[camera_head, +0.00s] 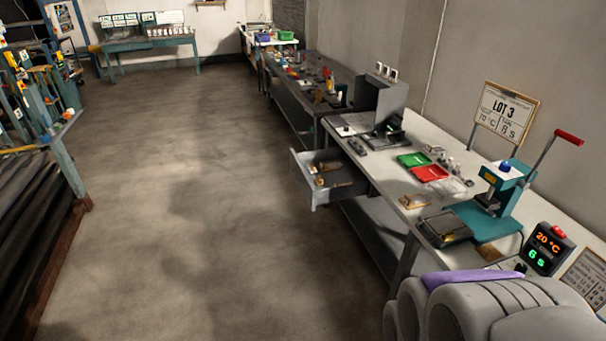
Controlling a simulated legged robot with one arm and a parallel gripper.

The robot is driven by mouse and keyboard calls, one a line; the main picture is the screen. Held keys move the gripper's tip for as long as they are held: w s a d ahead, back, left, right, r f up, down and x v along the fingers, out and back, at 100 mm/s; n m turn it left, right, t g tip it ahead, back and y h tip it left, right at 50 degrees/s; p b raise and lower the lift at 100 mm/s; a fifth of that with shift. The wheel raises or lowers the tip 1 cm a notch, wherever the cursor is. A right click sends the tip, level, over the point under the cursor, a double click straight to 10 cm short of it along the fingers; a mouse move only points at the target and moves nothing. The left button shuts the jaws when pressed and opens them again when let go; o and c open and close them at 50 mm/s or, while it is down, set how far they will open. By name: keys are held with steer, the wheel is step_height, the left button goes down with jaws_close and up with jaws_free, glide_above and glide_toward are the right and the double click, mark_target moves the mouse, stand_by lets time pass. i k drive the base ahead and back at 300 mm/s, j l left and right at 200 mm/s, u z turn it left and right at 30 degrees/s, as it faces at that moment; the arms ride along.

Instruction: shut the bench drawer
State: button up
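The bench drawer (312,192) stands pulled out from under the front edge of the long pale workbench (395,178), over the aisle. It is a grey open-topped box with a few brownish, rod-like items (336,184) inside. Its front panel faces left, towards the open floor. Nothing is touching the drawer front. I cannot make out my gripper in this view.
Grey rounded shapes with a purple strip fill the bottom right. A teal lever press (500,190), red tray (429,173) and green tray (413,159) stand on the bench. A rack (62,150) lines the left; the floor (190,200) between is clear.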

mark_target(314, 195)
steer(key=i+j, duration=0.35)
steer(key=j, duration=0.15)
steer(key=i+j, duration=0.3)
steer(key=i, duration=0.25)
steer(key=i+j, duration=0.3)
steer(key=i, duration=0.2)
steer(key=i+j+z, duration=0.1)
steer(key=i+j, duration=0.15)
steer(key=i, duration=0.3)
steer(key=i+j, duration=0.35)
steer(key=i, duration=0.15)
steer(key=i+j, duration=0.35)
steer(key=i, duration=0.2)
